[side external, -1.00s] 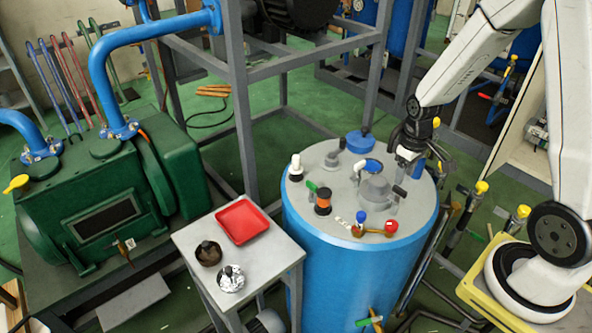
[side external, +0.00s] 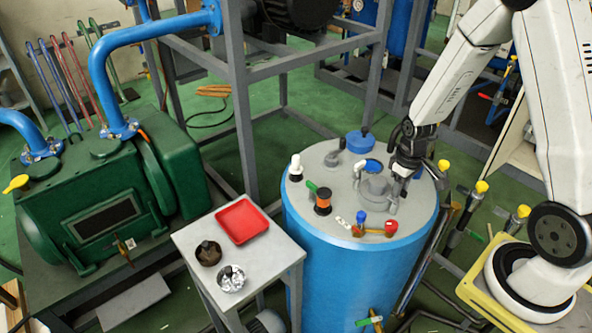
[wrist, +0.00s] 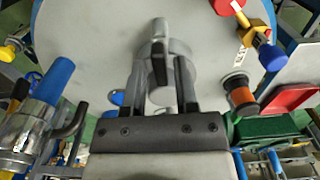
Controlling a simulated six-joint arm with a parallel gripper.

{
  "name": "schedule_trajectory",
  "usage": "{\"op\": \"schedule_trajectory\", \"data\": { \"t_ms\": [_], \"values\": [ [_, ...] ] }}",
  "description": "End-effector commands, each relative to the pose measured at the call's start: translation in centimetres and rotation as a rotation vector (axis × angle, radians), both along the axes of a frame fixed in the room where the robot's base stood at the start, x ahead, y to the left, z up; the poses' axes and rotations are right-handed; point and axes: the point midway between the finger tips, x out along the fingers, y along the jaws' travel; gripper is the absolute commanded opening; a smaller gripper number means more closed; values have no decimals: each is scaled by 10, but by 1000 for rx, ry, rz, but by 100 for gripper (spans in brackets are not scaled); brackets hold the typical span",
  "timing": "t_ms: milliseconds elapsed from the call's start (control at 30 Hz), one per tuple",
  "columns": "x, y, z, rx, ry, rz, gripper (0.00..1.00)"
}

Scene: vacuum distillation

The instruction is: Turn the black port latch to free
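The black port latch (wrist: 159,63) shows in the wrist view, upright in the picture, over the grey round port (wrist: 178,62) on the tank lid. My gripper (wrist: 160,72) is open, with one finger on each side of the latch's lower part and a visible gap to each. I cannot tell exactly how deep the fingers reach. In the side external view my gripper (side external: 396,186) points down at the right side of the grey port (side external: 374,189). It hides the latch there.
The blue tank's lid (side external: 330,225) also carries an orange-banded fitting (side external: 323,202), a red knob (side external: 391,228), a blue knob (side external: 361,217) and a white-capped fitting (side external: 296,168). A side table holds a red tray (side external: 242,221) and two small bowls.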

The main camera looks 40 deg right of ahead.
Motion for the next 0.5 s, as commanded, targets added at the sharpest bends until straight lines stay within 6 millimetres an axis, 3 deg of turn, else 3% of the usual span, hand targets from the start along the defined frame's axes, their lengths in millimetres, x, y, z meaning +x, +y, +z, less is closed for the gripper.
{"op": "schedule_trajectory", "data": {
  "t_ms": [33, 100, 500],
  "values": [
    [0, 0, 0, 0, 0, 0, 18],
    [0, 0, 0, 0, 0, 0, 0],
    [0, 0, 0, 0, 0, -21, 0]
  ]
}}
